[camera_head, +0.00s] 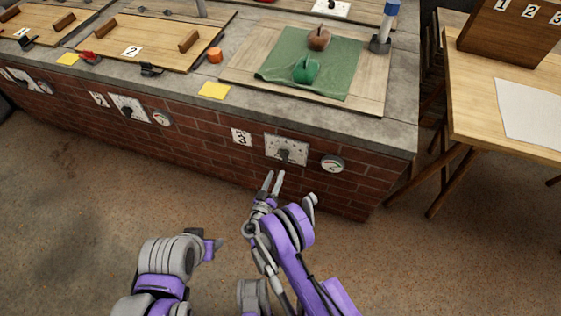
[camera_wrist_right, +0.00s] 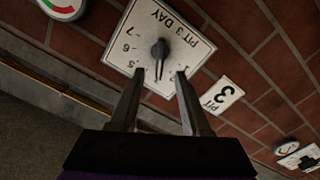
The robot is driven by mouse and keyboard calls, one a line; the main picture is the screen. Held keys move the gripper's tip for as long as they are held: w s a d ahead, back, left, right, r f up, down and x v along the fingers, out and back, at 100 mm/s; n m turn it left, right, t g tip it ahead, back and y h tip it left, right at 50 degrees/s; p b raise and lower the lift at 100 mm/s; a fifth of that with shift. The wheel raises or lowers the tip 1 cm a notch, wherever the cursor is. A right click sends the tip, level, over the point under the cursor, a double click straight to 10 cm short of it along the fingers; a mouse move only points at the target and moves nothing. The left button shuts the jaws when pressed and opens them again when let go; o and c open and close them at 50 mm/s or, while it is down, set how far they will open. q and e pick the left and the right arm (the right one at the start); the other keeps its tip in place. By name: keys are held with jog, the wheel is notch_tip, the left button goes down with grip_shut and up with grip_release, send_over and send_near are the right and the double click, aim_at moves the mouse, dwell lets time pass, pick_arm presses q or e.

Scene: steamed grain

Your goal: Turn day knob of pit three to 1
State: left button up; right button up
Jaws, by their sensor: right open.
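The pit three day knob (camera_head: 285,155) is a dark knob on a white plate (camera_head: 299,143) on the brick front of the counter. In the right wrist view the knob (camera_wrist_right: 159,48) sits on a tilted, upside-down plate reading "PIT 3 DAY", with several numbers around it. I cannot tell surely which number it points at. My right gripper (camera_head: 273,182) is open, its fingers pointing toward the plate. In the wrist view the fingertips (camera_wrist_right: 160,74) stand either side of the knob's lower end, apparently short of it. My left arm is low at left; its gripper (camera_head: 217,244) is mostly hidden.
A round gauge (camera_head: 332,163) is right of the plate and a "3" sign (camera_head: 241,137) is left of it. Farther left is another knob plate (camera_head: 128,108). A wooden table (camera_head: 500,115) stands at right. The floor before the counter is clear.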

aim_at(282, 159)
jog(key=x, duration=0.8)
jog(key=shift+b, duration=0.3)
jog(key=shift+s, duration=0.1)
jog(key=shift+c, duration=0.3)
grip_shut()
